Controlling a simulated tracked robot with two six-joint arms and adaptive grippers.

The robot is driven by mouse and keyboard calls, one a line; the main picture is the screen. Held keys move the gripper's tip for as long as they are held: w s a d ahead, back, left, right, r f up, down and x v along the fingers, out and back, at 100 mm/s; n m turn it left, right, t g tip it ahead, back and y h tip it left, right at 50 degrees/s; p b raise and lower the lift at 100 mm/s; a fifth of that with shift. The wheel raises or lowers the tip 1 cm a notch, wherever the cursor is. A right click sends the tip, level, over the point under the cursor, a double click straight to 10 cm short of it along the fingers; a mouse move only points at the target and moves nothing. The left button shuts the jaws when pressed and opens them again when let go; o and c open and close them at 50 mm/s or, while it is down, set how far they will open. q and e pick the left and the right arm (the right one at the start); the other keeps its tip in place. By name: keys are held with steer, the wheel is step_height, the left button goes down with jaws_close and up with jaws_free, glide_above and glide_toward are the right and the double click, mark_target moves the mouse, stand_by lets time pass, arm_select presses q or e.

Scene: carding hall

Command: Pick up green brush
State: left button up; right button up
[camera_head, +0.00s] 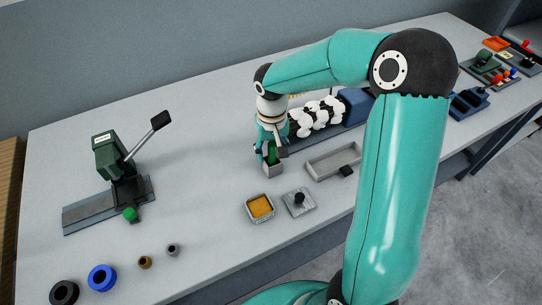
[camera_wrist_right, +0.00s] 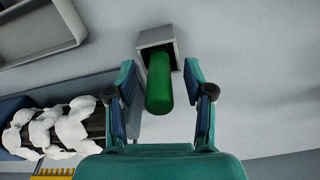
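The green brush (camera_head: 272,154) stands in a small grey square holder (camera_head: 274,171) on the table. In the right wrist view its rounded green handle (camera_wrist_right: 159,84) points toward the camera, out of the holder (camera_wrist_right: 150,37). The brush's lower end is hidden inside the holder. My right gripper (camera_head: 269,150) is directly over the holder. In the right wrist view its fingers (camera_wrist_right: 161,75) are open on either side of the green handle, with a visible gap on both sides. My left gripper is not in view.
White fluffy rolls (camera_head: 318,116) lie close behind the holder. A grey tray (camera_head: 333,163), a box with orange contents (camera_head: 260,208) and a plate with a black knob (camera_head: 299,202) stand nearby. A green lever press (camera_head: 112,158) is at left. Table between press and holder is clear.

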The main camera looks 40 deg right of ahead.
jaws_close()
steer(key=shift+r, duration=0.1)
step_height(320, 180, up, 20)
stand_by(0.7)
